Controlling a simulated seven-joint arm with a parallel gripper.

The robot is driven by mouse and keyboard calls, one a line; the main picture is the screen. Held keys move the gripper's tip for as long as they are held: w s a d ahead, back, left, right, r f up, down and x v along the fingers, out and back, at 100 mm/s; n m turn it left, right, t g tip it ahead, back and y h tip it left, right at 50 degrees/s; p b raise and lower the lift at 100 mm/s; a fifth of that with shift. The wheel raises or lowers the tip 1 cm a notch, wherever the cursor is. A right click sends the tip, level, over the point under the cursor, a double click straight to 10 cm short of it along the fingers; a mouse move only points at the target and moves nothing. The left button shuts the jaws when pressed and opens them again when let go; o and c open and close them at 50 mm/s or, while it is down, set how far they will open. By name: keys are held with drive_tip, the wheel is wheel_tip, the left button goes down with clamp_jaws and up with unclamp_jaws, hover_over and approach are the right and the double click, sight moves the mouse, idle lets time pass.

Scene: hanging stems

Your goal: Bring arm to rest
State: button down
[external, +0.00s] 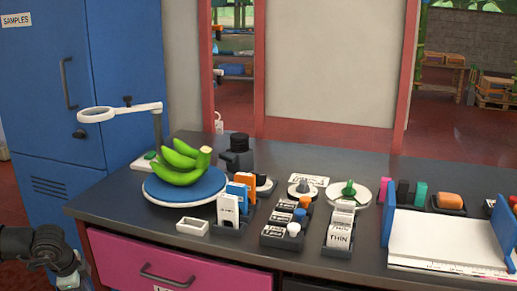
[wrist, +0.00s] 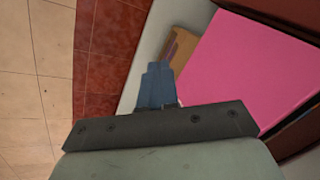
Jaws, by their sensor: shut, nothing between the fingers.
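My gripper (wrist: 157,78) shows in the wrist view, its two blue-grey fingers together with nothing between them. Beyond the fingertips are a pale surface, a brown-orange piece and a large pink panel (wrist: 245,65). In the external view only a dark part of my arm shows at the lower left edge, beside the counter and below its top. The fingers cannot be made out there. No object is in contact with my gripper in the wrist view.
Small boxes and label holders stand to the right. The pink drawer (external: 200,262) is below. Open tiled floor (wrist: 45,100) lies left in the wrist view.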

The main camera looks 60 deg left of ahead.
drive_tip(key=s+f+n+g+h, duration=0.1)
drive_tip(key=s+f+g, duration=0.3)
drive_tip(key=s+f, duration=1)
drive_tip(key=s+f+n+g+h, duration=0.1)
drive_tip(key=s+f+g, duration=0.4)
drive_tip(key=s+f, duration=1)
drive_tip(key=s+h, duration=0.1)
drive_tip(key=s, duration=0.4)
drive_tip(key=shift+f, duration=0.3)
